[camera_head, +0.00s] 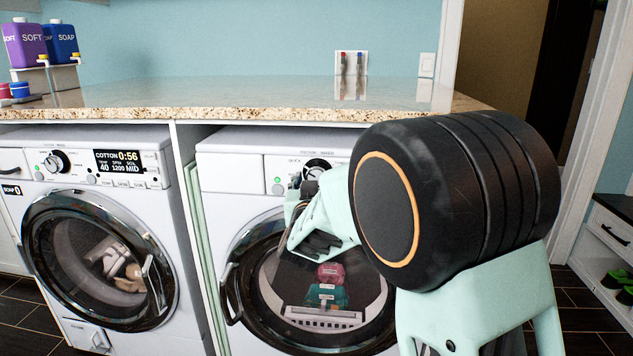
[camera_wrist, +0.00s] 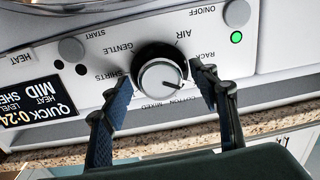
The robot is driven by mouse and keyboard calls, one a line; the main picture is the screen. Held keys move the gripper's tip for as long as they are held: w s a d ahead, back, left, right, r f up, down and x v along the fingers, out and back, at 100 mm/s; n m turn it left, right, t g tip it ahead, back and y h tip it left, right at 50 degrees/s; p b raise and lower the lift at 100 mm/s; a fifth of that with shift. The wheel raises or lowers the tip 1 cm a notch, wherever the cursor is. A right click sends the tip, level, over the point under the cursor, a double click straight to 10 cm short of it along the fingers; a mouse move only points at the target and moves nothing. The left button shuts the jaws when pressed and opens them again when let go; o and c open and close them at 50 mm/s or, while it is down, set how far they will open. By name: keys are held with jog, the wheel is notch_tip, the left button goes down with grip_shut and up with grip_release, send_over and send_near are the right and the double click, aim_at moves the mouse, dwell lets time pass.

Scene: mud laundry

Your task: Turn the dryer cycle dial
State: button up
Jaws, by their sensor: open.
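The dryer cycle dial (camera_wrist: 160,78) is a round knob with a pale face and dark rim, ringed by labels such as AIR, RACK, COTTON, MIXED, SHIRTS and GENTLE. The wrist view shows the panel upside down. The dial's dark mark points to the picture's right and slightly down, between COTTON and RACK. My gripper (camera_wrist: 161,84) is open, with one finger on each side of the dial and visible gaps between. The dial also shows on the right-hand machine, the dryer (camera_head: 230,179), in the head view (camera_head: 316,168). My arm partly hides that panel there.
The dryer display (camera_wrist: 38,107) reads QUICK 0:24, and a green light (camera_wrist: 236,37) is lit. A granite counter (camera_head: 200,112) overhangs the machines. A washer (camera_head: 100,200) stands to the left. The dryer door (camera_head: 240,265) is closed below, with laundry items seen through its glass.

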jog(key=shift+c, duration=0.4)
jog(key=c, duration=1.1)
jog(key=shift+p, duration=0.3)
jog(key=n+p, duration=0.3)
jog(key=n, duration=0.1)
jog(key=shift+r, duration=0.2)
jog(key=n+p, duration=0.3)
jog(key=shift+n+p, duration=0.3)
jog(key=shift+p, duration=0.05)
jog(key=n+p, duration=0.4)
jog(key=shift+n+h+p, duration=0.3)
jog(key=shift+n+p, duration=1.15)
jog(key=shift+n, duration=0.45)
jog(key=shift+f, duration=0.15)
